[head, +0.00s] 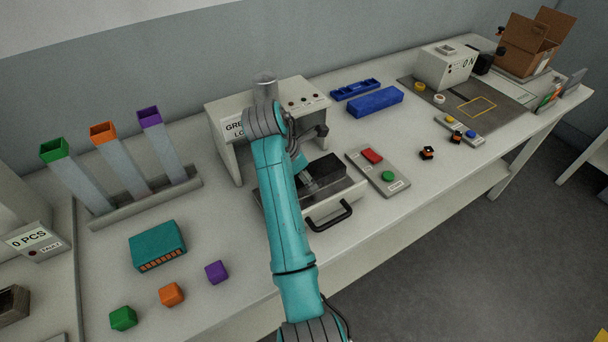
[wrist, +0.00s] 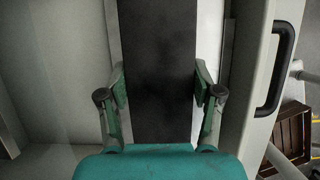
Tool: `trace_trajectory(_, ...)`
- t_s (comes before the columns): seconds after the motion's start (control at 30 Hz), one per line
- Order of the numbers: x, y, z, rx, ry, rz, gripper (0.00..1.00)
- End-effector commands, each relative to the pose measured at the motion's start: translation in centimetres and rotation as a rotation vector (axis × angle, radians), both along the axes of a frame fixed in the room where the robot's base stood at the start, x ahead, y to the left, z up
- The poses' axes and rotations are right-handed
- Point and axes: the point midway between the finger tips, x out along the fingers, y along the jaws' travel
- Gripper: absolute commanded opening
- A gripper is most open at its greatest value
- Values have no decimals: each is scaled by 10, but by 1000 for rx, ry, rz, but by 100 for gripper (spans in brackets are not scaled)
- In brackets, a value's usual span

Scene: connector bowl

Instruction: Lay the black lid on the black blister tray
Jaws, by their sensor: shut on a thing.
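My gripper (wrist: 161,88) is shut on the black lid (wrist: 157,45), a long dark panel between its two fingers in the wrist view. In the head view the lid (head: 336,170) shows as a dark slab beside my gripper (head: 310,178), over the pulled-out drawer with the black handle. I cannot make out the black blister tray as a separate thing; the lid and my arm cover much of the drawer. I cannot tell whether the lid touches anything below it.
The white machine (head: 222,125) stands right behind the drawer. The drawer's black handle (head: 330,216) juts out in front. A button panel (head: 378,168) with red and green buttons lies to the right. A blue tray (head: 356,89) and a blue block (head: 375,102) lie farther back.

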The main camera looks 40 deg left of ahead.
Motion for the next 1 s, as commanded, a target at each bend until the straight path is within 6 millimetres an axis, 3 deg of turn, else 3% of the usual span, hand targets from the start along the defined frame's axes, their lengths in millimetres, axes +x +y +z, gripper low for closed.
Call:
trace_trajectory(0.07, 0, 0, 0, 0, 0, 0, 30)
trace_trajectory(0.1, 0, 0, 0, 0, 0, 0, 72)
trace_trajectory(0.2, 0, 0, 0, 0, 0, 0, 94)
trace_trajectory(0.63, 0, 0, 4, 0, 0, 1, 94)
trace_trajectory(1.0, 7, 5, 41, 1, -2, 3, 94)
